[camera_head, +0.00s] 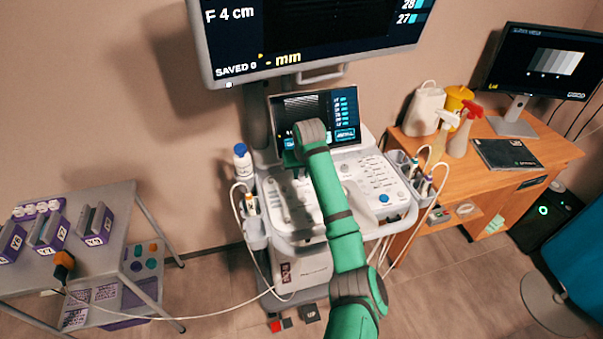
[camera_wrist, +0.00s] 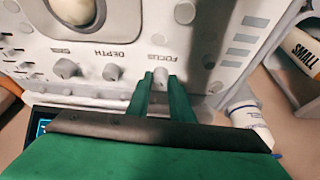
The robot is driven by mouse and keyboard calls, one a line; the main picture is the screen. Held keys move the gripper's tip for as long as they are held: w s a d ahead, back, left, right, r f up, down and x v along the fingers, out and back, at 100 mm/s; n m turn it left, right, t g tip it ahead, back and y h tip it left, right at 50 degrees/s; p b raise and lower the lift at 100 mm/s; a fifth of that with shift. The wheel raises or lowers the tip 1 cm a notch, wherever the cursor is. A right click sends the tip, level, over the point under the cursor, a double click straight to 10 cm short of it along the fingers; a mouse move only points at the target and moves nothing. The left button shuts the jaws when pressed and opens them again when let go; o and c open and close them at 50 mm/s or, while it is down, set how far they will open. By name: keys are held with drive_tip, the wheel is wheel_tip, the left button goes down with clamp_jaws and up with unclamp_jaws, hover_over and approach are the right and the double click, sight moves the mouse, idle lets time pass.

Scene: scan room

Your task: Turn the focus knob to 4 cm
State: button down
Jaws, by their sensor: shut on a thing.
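The focus knob (camera_wrist: 161,75) is a small light-grey knob under the FOCUS label on the console panel in the wrist view. My gripper (camera_wrist: 161,84) has its two green fingers on either side of it, shut on the knob. In the head view my green arm covers the knob and the gripper's fingertips. The large monitor (camera_head: 310,38) above the console reads "F 4 cm" at its top left, with "SAVED 0" lower down.
The depth knob (camera_wrist: 112,72) sits left of the focus knob in the wrist view. A white bottle (camera_head: 242,160) stands at the console's left. A wooden desk (camera_head: 480,180) is on the right and a grey cart (camera_head: 95,262) on the left.

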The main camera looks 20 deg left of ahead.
drive_tip(key=shift+s+m+h, duration=0.1)
drive_tip(key=shift+m+h, duration=0.4)
drive_tip(key=shift+m, duration=0.8)
drive_tip(key=c, duration=1.6)
unclamp_jaws()
drive_tip(key=shift+o, duration=0.2)
drive_tip(key=shift+r, duration=0.15)
drive_tip(key=v, duration=1)
drive_tip(key=shift+s+r, duration=0.2)
drive_tip(key=shift+s, duration=0.2)
